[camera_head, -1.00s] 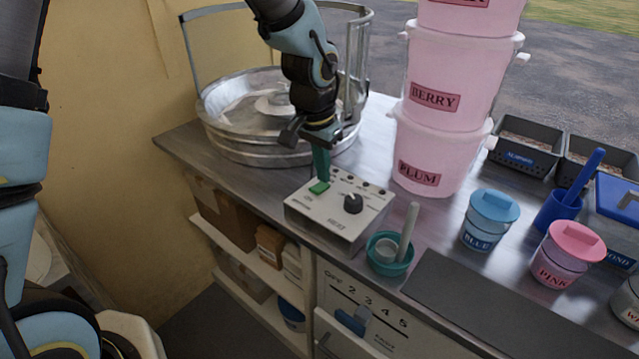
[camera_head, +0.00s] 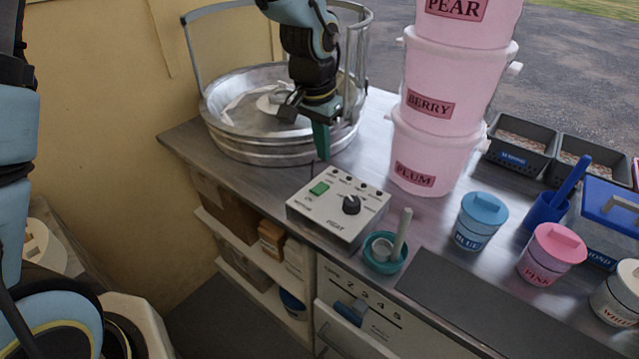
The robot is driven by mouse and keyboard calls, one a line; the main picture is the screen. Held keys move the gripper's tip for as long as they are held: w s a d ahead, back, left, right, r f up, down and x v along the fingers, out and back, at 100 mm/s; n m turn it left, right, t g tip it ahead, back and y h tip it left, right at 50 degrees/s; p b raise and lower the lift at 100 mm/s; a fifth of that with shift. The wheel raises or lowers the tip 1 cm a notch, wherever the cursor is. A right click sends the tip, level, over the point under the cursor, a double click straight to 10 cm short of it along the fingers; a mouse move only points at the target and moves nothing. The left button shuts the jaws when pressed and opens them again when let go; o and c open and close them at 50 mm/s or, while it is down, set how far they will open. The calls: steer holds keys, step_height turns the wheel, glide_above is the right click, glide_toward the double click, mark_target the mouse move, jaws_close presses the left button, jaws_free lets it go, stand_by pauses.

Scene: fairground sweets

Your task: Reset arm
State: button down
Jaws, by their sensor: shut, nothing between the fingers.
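My gripper (camera_head: 322,155) hangs from my arm over the steel counter, pointing down, with its teal fingers together and nothing held. It is above and just behind the control box (camera_head: 338,207), apart from it.
Pink tubs labelled PEAR, BERRY and PLUM (camera_head: 414,178) are stacked right of my gripper. A teal cup (camera_head: 383,253) with a pale stick stands at the box's front right. Blue (camera_head: 482,218) and pink (camera_head: 549,255) jars and dark trays (camera_head: 521,143) fill the right side.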

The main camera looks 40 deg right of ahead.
stand_by(0.3)
steer(key=w+a+r+n, duration=0.15)
steer(key=w+a, duration=0.25)
steer(key=a, duration=0.4)
steer(key=w+a+r+n+t+y, duration=0.1)
steer(key=w+a+n, duration=0.25)
steer(key=a, duration=0.35)
steer(key=w+a+r+n, duration=0.15)
steer(key=w+a, duration=0.25)
steer(key=a, duration=0.4)
steer(key=s+a+n, duration=0.2)
steer(key=a+n, duration=0.5)
steer(key=a, duration=1.1)
steer(key=shift+s+r+y, duration=0.15)
steer(key=shift+y, duration=0.15)
